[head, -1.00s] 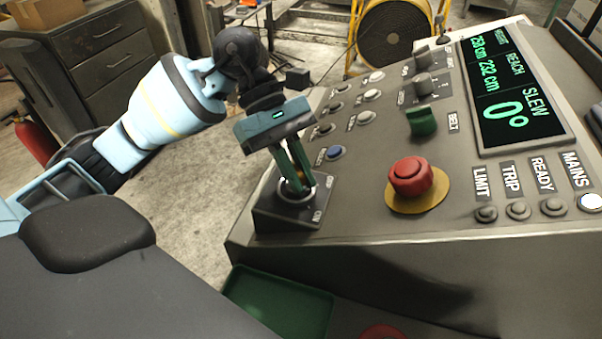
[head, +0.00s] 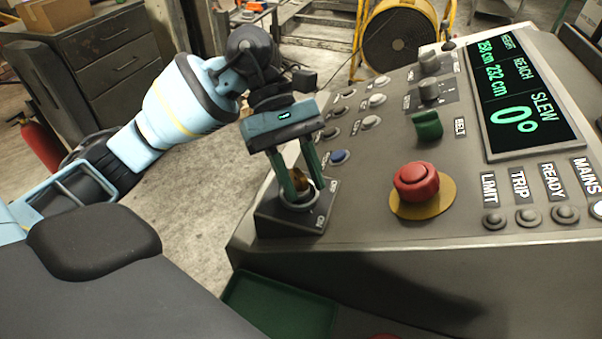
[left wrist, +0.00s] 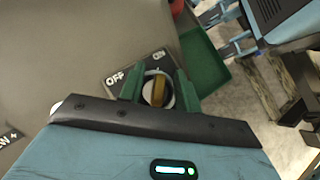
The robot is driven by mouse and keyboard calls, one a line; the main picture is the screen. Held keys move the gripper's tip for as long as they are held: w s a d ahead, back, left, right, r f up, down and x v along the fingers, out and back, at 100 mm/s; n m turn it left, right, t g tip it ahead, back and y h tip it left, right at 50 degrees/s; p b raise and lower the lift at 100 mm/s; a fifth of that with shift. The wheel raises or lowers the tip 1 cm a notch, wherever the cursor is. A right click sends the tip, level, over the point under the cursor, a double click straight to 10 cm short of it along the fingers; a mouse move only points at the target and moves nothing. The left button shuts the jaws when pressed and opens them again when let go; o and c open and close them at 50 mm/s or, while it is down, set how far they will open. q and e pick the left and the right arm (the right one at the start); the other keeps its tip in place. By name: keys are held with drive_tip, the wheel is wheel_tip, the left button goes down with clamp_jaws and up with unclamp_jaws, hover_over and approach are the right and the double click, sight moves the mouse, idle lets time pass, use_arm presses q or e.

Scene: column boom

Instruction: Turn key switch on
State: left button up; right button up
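The key switch (head: 297,205) is a dark box at the console's left corner with a round collar. Its brass key (left wrist: 157,90) stands upright in the left wrist view, between the OFF label on its left and the ON label above it. My left gripper (head: 298,185) reaches down over the switch, with one green finger on each side of the key. In the left wrist view (left wrist: 158,88) gaps show between the key and both fingers, so it is open around the key. The MAINS lamp (head: 597,209) glows white. My right gripper is not in view.
A red mushroom button (head: 415,183) on a yellow disc and a green knob (head: 427,125) stand up right of the switch. Several small buttons, including a blue one (head: 338,157), lie behind it. A green tray (head: 275,305) sits below the console's front.

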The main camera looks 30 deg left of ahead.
use_arm(q)
drive_tip(key=v, duration=0.6)
drive_tip(key=shift+w+a+r+b, duration=0.1)
drive_tip(key=shift+a+r+b, duration=0.1)
drive_tip(key=shift+b, duration=0.1)
drive_tip(key=shift+w+a+r, duration=0.15)
drive_tip(key=shift+a+r, duration=0.25)
drive_tip(key=shift+r, duration=0.05)
drive_tip(key=shift+f, duration=0.1)
